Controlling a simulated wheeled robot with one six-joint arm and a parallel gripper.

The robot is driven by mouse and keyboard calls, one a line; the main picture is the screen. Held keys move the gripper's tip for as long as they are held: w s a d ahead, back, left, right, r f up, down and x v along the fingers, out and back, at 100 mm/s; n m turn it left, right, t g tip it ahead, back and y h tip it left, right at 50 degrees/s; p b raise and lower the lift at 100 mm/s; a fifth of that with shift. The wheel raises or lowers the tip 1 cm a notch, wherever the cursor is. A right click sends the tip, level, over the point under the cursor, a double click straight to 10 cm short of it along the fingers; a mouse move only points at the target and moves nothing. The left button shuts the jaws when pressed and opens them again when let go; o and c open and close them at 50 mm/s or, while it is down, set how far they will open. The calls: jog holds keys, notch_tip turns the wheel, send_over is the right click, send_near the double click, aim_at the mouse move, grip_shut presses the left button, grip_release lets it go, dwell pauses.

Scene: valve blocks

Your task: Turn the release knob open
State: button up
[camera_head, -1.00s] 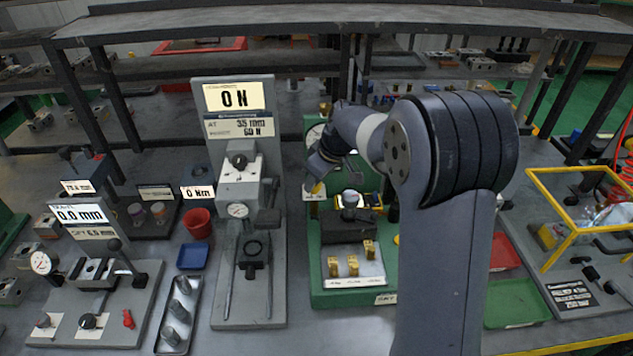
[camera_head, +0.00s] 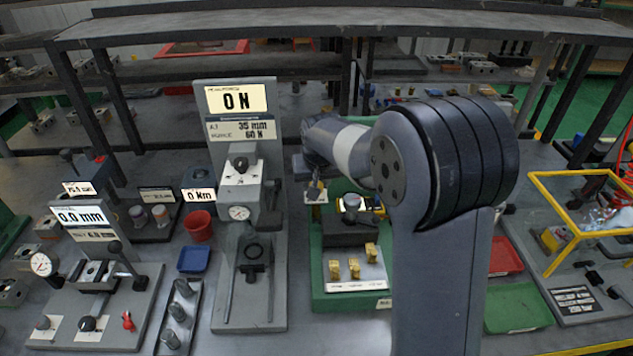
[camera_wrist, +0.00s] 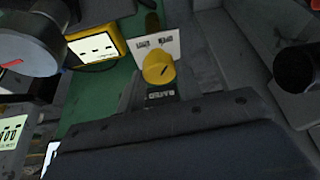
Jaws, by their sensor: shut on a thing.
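The release knob (camera_wrist: 158,68) is yellow with a dark mark on its face. It stands in front of a white plate (camera_wrist: 170,44) with lettering, in the wrist view. In the head view the small white plate (camera_head: 316,198) shows at the back left of the green stand (camera_head: 318,268). My gripper (camera_head: 314,188) is low at this plate, shut on the knob. Its dark body fills the bottom of the wrist view, and its fingertips cannot be made out there. The exact grip and the knob's angle are partly hidden.
A grey press with a 0 N display (camera_head: 237,98) stands close to the left of my gripper. A dark block with a round metal top (camera_head: 351,203) and several brass pieces (camera_head: 354,267) are on the green stand. A yellow frame (camera_head: 570,225) stands at right.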

jog(key=shift+m, duration=0.3)
jog(key=o, duration=1)
jog(key=shift+c, duration=0.2)
jog(key=v, duration=1)
jog(key=shift+r+b, duration=0.4)
jog(key=shift+s+a+f, duration=0.1)
jog(key=x, duration=1)
jog(key=shift+f+p, duration=0.35)
jog(key=shift+p, duration=0.05)
jog(key=shift+r, duration=0.1)
